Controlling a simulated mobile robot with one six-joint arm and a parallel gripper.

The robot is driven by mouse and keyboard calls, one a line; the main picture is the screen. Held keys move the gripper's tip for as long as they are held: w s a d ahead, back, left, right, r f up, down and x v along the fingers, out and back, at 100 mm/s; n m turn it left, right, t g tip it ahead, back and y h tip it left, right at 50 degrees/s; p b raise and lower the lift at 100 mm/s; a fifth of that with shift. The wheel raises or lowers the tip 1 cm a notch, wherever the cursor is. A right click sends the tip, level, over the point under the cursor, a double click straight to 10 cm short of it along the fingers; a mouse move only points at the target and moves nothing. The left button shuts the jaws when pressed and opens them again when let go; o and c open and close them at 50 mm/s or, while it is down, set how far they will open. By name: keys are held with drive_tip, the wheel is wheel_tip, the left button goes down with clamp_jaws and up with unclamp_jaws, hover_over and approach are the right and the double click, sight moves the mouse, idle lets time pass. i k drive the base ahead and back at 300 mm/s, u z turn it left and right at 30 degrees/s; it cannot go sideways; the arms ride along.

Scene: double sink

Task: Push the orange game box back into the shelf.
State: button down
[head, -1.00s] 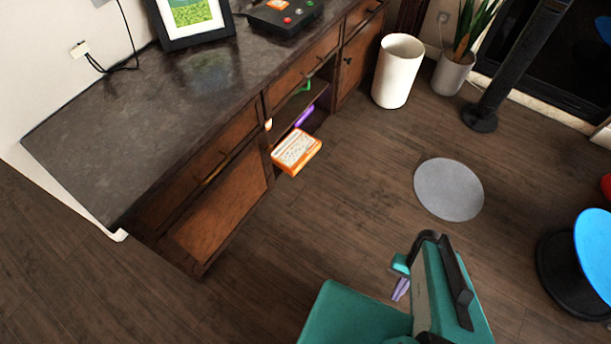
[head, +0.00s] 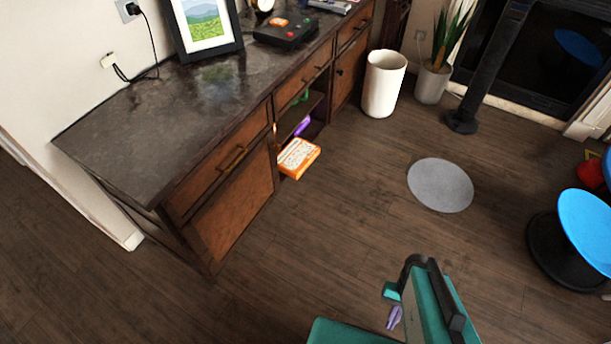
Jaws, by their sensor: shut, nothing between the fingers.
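The orange game box (head: 298,158) with a white patterned top sticks out of the open shelf (head: 317,127) in the front of the wooden cabinet. Its inner end is hidden by the cabinet door edge. My gripper (head: 394,317) shows as a small purple tip beside my teal arm at the bottom of the head view. It is shut and empty. It is well apart from the box, nearer to me and to the right.
A purple item (head: 303,126) and a green item (head: 301,97) lie inside the shelf. A white bin (head: 383,84) stands by the cabinet's far end. A flat grey round mat (head: 440,185) lies to the right. A blue stool (head: 588,232) is at the far right. The floor before the box is clear.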

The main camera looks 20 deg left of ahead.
sight(293, 159)
drive_tip(key=z, duration=0.55)
drive_tip(key=k, duration=0.2)
drive_tip(key=u, duration=2.55)
drive_tip(key=i, duration=0.95)
drive_tip(key=u, duration=0.2)
drive_tip(key=k, duration=0.3)
drive_tip(key=z, duration=0.05)
